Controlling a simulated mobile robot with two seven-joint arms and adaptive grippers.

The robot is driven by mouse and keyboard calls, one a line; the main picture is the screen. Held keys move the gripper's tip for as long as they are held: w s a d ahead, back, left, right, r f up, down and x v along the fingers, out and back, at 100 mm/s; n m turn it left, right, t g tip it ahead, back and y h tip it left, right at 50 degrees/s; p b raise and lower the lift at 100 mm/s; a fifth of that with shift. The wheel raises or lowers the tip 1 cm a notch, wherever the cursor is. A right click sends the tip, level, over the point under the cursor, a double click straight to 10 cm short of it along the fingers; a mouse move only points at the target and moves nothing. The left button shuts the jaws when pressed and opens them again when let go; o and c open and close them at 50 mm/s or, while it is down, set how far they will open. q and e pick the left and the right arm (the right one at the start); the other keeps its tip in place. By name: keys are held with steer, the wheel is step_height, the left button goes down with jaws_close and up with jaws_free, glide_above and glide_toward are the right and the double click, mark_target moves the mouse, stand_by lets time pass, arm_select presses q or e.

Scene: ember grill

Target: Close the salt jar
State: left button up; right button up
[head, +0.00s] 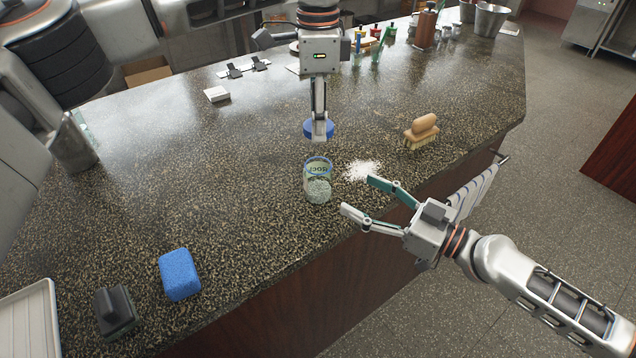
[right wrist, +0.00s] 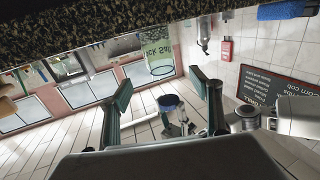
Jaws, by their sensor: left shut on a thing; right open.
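The salt jar (head: 318,184) is clear glass with white salt inside and stands upright and open on the speckled counter. In the right wrist view, which is upside down, the jar (right wrist: 158,52) shows between the fingers. My left gripper (head: 318,122) points down and is shut on the blue lid (head: 319,131), which is held above the jar with a gap. The lid (right wrist: 169,101) also shows in the right wrist view, apart from the jar. My right gripper (head: 358,195) is open and empty, its fingertips just right of the jar and not visibly touching it.
Spilled salt (head: 362,170) lies right of the jar. A wooden brush (head: 422,131) stands farther right. A blue sponge (head: 179,274), a black-handled tool (head: 114,310) and a white tray (head: 30,325) are at the near left. The counter left of the jar is clear.

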mark_target(329, 178)
steer(key=x, duration=1.2)
steer(key=c, duration=1.7)
arm_select(q)
steer(key=shift+f, duration=2.5)
steer(key=shift+f, duration=0.9)
steer(key=shift+f, duration=0.6)
arm_select(e)
jaws_close()
